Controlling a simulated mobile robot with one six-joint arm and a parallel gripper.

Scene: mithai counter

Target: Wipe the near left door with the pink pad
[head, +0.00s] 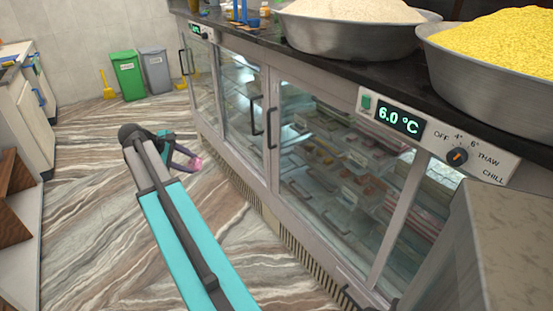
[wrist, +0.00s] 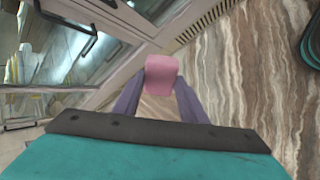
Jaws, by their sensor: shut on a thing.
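The pink pad (head: 195,163) is held between the purple fingers of my gripper (head: 187,160). In the wrist view the pad (wrist: 161,70) stands upright between the fingertips, and my gripper (wrist: 160,92) is shut on it. The refrigerated counter has glass doors with pale frames: a left glass door (head: 242,95) and a wider glass door (head: 330,165) nearer to me. Dark handles (head: 272,128) stand where these doors meet. My gripper is low over the floor, left of the doors, and the pad looks apart from the glass. The wrist view shows door glass (wrist: 60,50) at left.
A vented base grille (head: 300,255) runs along the counter's foot. Large metal bowls (head: 345,45) stand on the dark countertop. Green (head: 127,75) and grey bins (head: 156,72) stand at the back wall. Cabinets (head: 20,115) line the left. The marbled floor (head: 85,200) between is clear.

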